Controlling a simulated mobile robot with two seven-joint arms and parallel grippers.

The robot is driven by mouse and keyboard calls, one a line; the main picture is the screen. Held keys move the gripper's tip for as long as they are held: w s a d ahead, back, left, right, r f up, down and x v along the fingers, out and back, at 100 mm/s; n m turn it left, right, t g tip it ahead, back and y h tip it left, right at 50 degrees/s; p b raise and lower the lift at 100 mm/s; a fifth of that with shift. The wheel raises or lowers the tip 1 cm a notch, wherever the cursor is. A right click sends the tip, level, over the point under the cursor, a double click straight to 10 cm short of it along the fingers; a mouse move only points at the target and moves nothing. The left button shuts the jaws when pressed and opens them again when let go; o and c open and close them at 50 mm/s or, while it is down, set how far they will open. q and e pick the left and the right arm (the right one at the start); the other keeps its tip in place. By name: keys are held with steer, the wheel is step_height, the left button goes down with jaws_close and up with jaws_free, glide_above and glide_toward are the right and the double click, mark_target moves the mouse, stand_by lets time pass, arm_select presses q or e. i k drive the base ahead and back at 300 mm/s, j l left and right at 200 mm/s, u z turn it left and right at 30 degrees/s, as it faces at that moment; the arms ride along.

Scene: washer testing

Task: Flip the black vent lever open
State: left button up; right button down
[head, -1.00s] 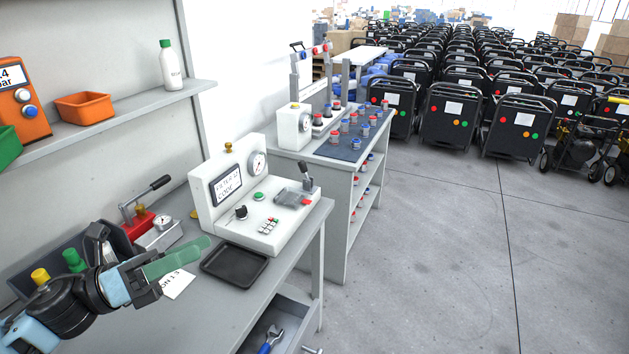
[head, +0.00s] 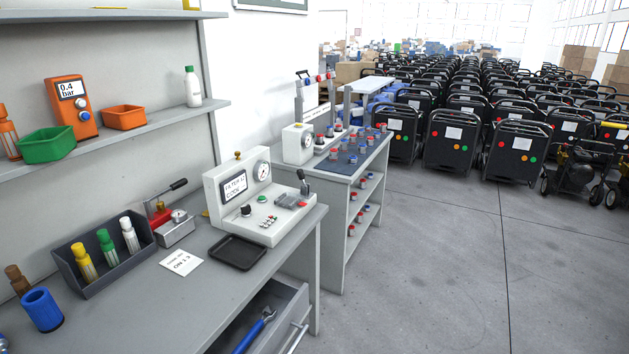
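The white test unit (head: 223,219) stands on the grey bench, with a round gauge (head: 262,171) and a small screen (head: 235,186). A dark lever (head: 303,183) stands nearly upright at its right end, beside a grey block. A small black knob (head: 246,210) sits on its front panel. I cannot tell by label which is the vent lever. Neither of my grippers is in view.
A black tray (head: 238,252) and a white card (head: 181,263) lie in front of the unit. A dark bin (head: 112,272) holds several coloured bottles, with a blue cup (head: 42,309) nearby. A drawer (head: 290,316) below is open with a wrench inside.

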mark_target(300, 172)
steer(key=u, duration=0.45)
steer(key=i+l+u, duration=0.1)
steer(key=u, duration=0.25)
steer(key=i+l+u, duration=0.1)
steer(key=l+u, duration=0.25)
steer(key=i+l+u, duration=0.1)
steer(key=u, duration=0.3)
steer(key=i+l+u, duration=0.2)
steer(key=l, duration=0.2)
steer(key=l+u, duration=0.25)
steer(key=l, duration=0.15)
steer(key=l+u, duration=0.1)
steer(key=l, duration=1.4)
